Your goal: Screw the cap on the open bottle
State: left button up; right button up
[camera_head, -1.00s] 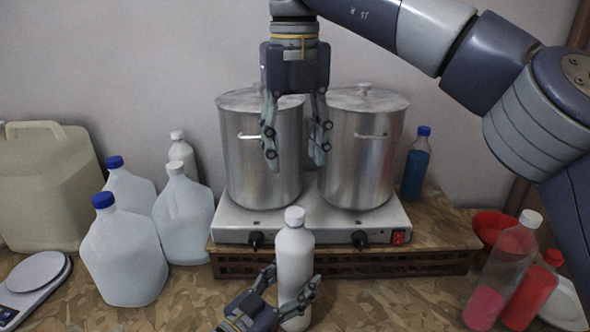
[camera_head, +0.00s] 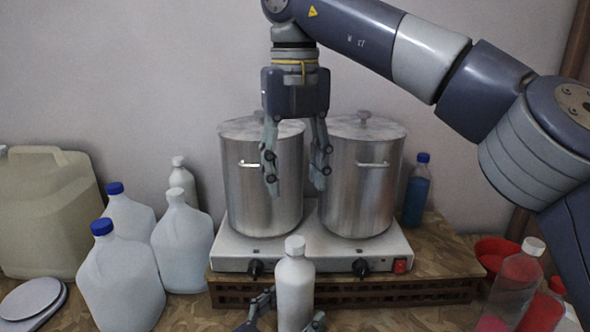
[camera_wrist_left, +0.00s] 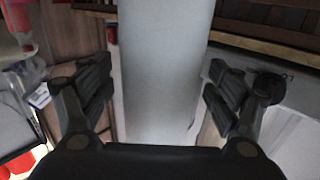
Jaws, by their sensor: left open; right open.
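A white bottle (camera_head: 294,287) stands upright in front of the stove, with a white cap (camera_head: 295,246) on its top. Whether the cap is tight cannot be told. My left gripper (camera_head: 292,311) is open low at the bottle, one finger on each side. In the left wrist view the bottle (camera_wrist_left: 163,75) stands between the open fingers (camera_wrist_left: 162,100), with gaps on both sides. My right gripper (camera_head: 297,186) is open and empty, pointing down above the bottle in the picture, with the pots behind it. The bottle's base is cut off by the head view's lower edge.
A stove (camera_head: 311,248) with two steel pots (camera_head: 262,190) stands behind the bottle. Several white jugs (camera_head: 122,280), a beige canister (camera_head: 45,215) and a scale (camera_head: 30,300) are at left. A blue bottle (camera_head: 416,195) and red bottles (camera_head: 514,285) are at right.

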pick_arm(q)
jog(key=v, duration=1.2)
